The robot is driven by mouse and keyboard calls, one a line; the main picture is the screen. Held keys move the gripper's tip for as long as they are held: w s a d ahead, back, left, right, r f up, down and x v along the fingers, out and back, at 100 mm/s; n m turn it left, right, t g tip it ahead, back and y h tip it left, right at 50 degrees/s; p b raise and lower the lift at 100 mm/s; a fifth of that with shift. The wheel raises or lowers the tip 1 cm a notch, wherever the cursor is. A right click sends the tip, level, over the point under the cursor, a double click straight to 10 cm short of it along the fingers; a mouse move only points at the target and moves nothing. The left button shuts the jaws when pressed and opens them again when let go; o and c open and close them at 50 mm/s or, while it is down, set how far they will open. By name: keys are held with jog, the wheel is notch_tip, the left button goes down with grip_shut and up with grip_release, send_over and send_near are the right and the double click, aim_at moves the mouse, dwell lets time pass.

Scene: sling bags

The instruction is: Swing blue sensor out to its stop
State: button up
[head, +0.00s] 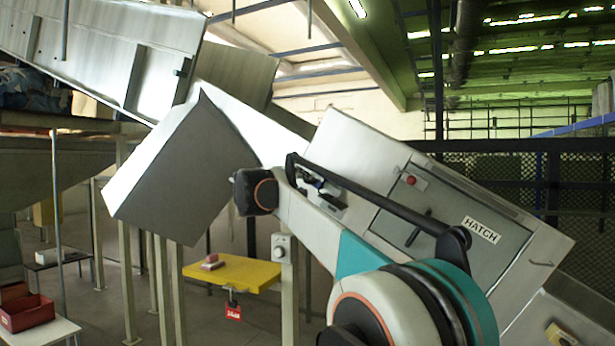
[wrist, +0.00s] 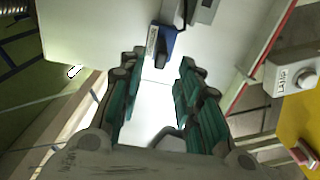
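The blue sensor (wrist: 166,44) shows in the wrist view, a small blue block with a pale label strip on its left side, against a white panel. A dark arm or bracket runs up from it towards the top edge. My gripper (wrist: 160,70) is open, with its teal-and-grey fingers on either side of the picture middle. The sensor lies just beyond the fingertips, between their lines; I cannot tell whether they touch it. Nothing shows held between the fingers. In the head view my arm covers much of this area, and I cannot make out the gripper clearly.
A grey hatch panel (head: 456,212) with a red button stands right of my arm. A lamp switch box (head: 283,247) is on a post, above a yellow shelf (head: 240,277) with a small red-topped block (head: 212,262). A large pale chute (head: 180,165) fills the upper left.

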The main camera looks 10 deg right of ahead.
aim_at(321, 184)
jog(key=shift+p+x, duration=0.95)
jog(key=shift+x, duration=2.1)
grip_shut()
